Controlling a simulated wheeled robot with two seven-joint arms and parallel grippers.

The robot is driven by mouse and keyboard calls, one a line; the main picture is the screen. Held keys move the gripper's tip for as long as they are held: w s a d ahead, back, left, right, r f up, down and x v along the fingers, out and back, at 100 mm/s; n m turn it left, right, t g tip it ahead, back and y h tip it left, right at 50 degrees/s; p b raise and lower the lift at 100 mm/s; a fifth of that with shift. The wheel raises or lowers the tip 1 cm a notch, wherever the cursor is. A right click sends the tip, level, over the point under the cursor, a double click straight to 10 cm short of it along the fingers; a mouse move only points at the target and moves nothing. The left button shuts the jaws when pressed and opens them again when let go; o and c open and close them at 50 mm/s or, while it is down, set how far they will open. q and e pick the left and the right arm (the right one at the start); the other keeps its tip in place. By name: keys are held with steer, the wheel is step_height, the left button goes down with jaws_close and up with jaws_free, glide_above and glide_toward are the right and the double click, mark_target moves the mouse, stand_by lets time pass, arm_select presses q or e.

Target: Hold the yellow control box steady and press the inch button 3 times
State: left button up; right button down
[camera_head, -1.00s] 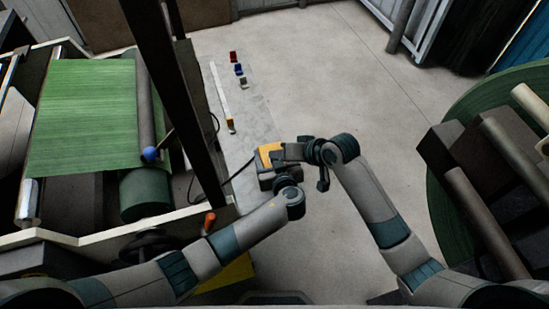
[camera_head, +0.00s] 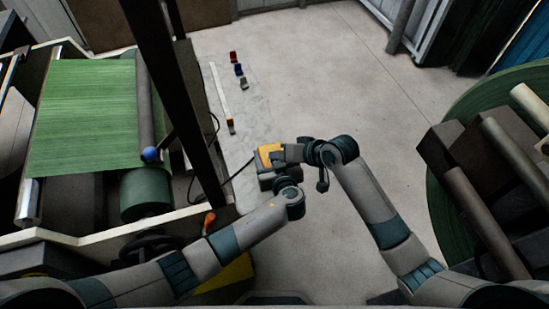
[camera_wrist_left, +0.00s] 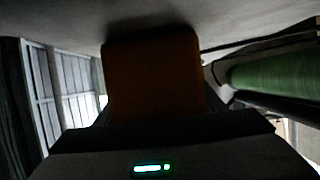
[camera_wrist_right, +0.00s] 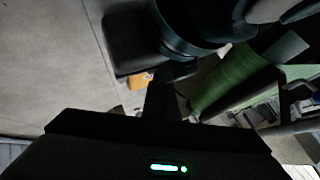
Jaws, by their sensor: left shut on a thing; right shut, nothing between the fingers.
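The yellow control box (camera_head: 269,153) shows in the head view at the middle, in front of the machine's side, with a dark cable running from it to the left. My left gripper (camera_head: 276,178) is shut on the box from below. In the left wrist view the box (camera_wrist_left: 152,72) is a dark orange block filling the middle. My right gripper (camera_head: 283,152) is shut and empty, its tip at the upper right of the box. In the right wrist view only a small orange patch of the box (camera_wrist_right: 140,80) shows. The inch button cannot be made out; the right gripper may cover it.
A machine with a green sheet (camera_head: 85,115) and a dark upright post stands at left. A large green roll (camera_head: 440,200) with dark blocks stands at right. Small coloured items (camera_head: 238,70) lie on a grey strip behind. The floor (camera_head: 340,95) between is clear.

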steer(key=shift+s+f, duration=0.35)
steer(key=shift+f, duration=0.3)
steer(key=shift+s+r, duration=0.1)
steer(key=shift+r, duration=0.8)
steer(key=shift+a+r, duration=0.1)
steer(key=shift+r, duration=0.1)
steer(key=shift+w+r, duration=0.2)
steer(key=shift+r, duration=2.35)
steer(key=shift+w, duration=0.1)
stand_by(0.4)
